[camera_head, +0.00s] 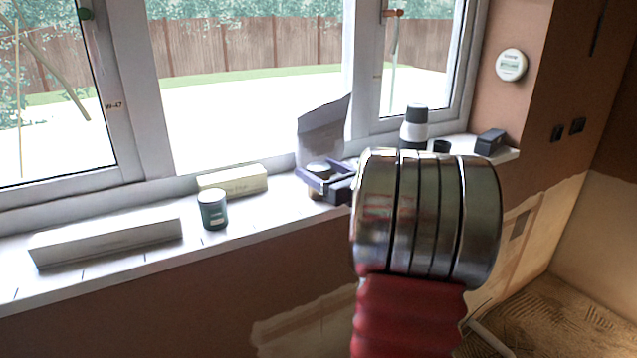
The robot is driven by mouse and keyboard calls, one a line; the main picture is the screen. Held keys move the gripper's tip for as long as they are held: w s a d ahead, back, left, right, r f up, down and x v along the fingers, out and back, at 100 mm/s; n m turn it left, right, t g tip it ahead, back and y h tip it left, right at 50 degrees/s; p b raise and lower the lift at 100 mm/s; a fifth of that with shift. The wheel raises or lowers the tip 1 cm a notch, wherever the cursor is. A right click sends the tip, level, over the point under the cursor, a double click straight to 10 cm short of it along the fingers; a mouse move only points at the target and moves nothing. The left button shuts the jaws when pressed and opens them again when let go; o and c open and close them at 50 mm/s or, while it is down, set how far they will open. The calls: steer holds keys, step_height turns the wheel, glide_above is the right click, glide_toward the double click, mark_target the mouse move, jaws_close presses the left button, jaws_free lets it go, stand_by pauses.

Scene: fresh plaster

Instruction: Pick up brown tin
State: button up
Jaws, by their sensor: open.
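My arm's large silver and red links cover the sill to the right.
A dark green tin (213,209), a cream box (233,181) and a long white box (107,241) stand to the left. A grey upright packet (322,132) is close behind the gripper. A black-and-white bottle (413,128) and a black box (490,142) stand to the right.

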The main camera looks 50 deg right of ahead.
steer(key=shift+c, duration=0.2)
steer(key=c, duration=1.3)
steer(key=shift+r, duration=0.15)
step_height(320, 180, up, 10)
steer(key=shift+f, duration=0.1)
